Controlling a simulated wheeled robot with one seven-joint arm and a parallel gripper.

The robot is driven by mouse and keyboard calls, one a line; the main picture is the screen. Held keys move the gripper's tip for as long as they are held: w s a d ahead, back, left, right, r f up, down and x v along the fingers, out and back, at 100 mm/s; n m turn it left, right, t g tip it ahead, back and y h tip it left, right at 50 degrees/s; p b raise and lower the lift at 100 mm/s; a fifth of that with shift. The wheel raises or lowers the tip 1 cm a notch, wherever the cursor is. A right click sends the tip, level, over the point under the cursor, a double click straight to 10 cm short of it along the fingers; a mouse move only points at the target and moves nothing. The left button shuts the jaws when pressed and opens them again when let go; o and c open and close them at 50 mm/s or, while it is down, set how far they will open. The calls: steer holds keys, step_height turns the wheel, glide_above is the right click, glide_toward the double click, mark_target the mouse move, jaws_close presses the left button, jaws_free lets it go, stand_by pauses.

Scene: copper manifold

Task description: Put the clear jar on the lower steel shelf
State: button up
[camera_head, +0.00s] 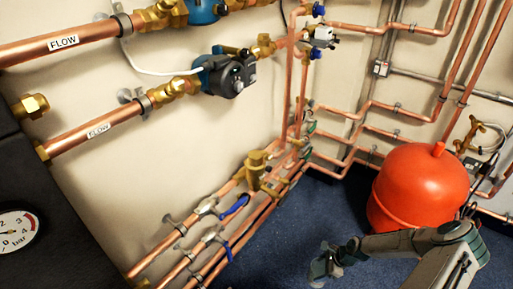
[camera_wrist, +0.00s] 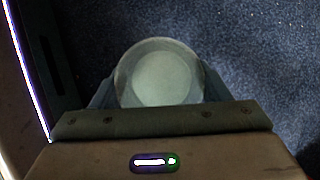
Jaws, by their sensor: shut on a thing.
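My gripper (camera_head: 326,265) is low over the blue floor in the head view, shut on the clear jar (camera_wrist: 162,76). In the wrist view the jar's round, pale greenish end faces the camera, between the two fingers. In the head view the jar is small and hard to make out at the fingertips. I cannot make out the lower steel shelf in either view.
A red-orange tank (camera_head: 418,190) stands on the blue carpet (camera_head: 290,225) beside my arm. Copper pipes (camera_head: 235,215) with valves run along the wall to the left and behind. A dark panel with a bright edge (camera_wrist: 28,75) lies at the wrist view's left. Carpet near the gripper looks clear.

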steer(key=w+a+r+n+g+h, duration=0.1)
steer(key=w+r+n+g, duration=0.3)
steer(key=r, duration=0.5)
steer(key=w+a+r+n+g, duration=0.1)
steer(key=w+a+r+n, duration=0.1)
steer(key=r+n, duration=0.6)
steer(key=s+a+r+n+h+p, duration=0.1)
steer(key=a+r+n+p, duration=0.1)
steer(key=r+p, duration=0.5)
steer(key=s+a+r+n+g+h+p, duration=0.1)
steer(key=r+p, duration=0.7)
steer(key=r, duration=0.9)
steer(key=s+a+r+n+g+h+p, duration=0.1)
steer(key=s+a+r+n+h+p, duration=0.1)
steer(key=a+r+n+p, duration=0.3)
step_height(320, 180, up, 7)
steer(key=a+p, duration=0.1)
steer(key=p, duration=0.2)
steer(key=shift+s+h, duration=0.2)
steer(key=shift+h, duration=0.2)
steer(key=shift+f, duration=0.2)
